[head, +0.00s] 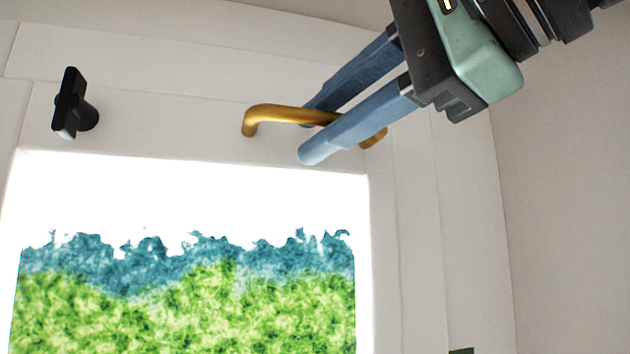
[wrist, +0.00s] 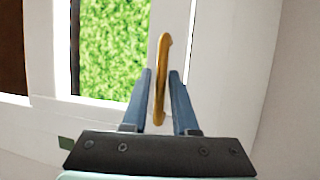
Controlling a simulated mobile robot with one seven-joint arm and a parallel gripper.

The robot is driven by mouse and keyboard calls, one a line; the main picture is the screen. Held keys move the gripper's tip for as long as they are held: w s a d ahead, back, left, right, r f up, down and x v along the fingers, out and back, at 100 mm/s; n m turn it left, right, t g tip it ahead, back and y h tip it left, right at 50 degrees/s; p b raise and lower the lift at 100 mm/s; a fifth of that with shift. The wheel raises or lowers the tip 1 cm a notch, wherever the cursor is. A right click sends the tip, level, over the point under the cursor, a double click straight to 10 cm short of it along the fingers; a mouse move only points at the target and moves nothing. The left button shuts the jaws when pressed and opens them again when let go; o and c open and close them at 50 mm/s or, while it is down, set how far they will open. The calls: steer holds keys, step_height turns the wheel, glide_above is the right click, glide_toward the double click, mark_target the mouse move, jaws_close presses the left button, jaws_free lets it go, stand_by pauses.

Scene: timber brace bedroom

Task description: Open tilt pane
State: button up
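The tilt pane (head: 200,128) is a white-framed window that looks flush in its surround. A brass bar handle (head: 285,114) runs across its upper rail; it also shows in the wrist view (wrist: 162,75). My gripper (head: 307,132) is at the right part of the handle, with one blue finger above the bar and one below it. In the wrist view my gripper (wrist: 160,72) has the bar between its fingers with a gap on each side, so it is open. A finger hides part of the bar in the head view.
A black latch knob (head: 70,105) sits on the frame to the left of the handle. Green and blue scenery shows through the glass (head: 190,300). A bare wall (head: 565,200) stands close on the right. A small dark piece (head: 461,351) is at the lower frame edge.

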steer(key=shift+s, duration=0.15)
jaws_close()
stand_by(1.5)
